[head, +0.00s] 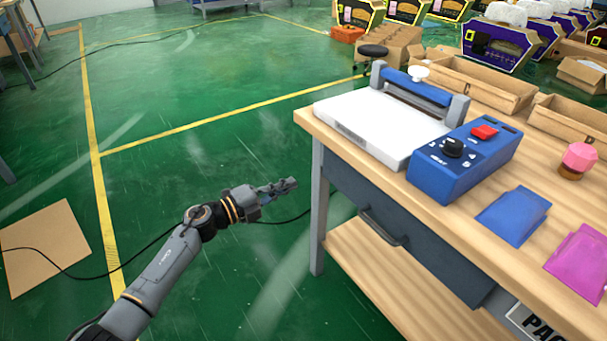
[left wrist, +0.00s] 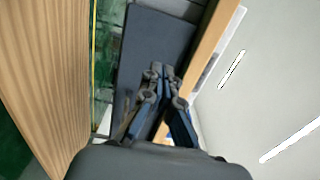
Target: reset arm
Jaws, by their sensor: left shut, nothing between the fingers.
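My left arm comes in from the lower left in the head view. Its gripper (head: 290,184) is shut and empty, held over the green floor just left of the wooden table (head: 400,185). The gripper is apart from the table leg. In the left wrist view the gripper's fingers (left wrist: 165,72) are together, with a dark panel and wooden edges behind them. My right gripper is in neither view.
A white and blue sealing machine (head: 375,122) stands on the table. A drawer handle (head: 382,226) juts from the front. Open floor lies left.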

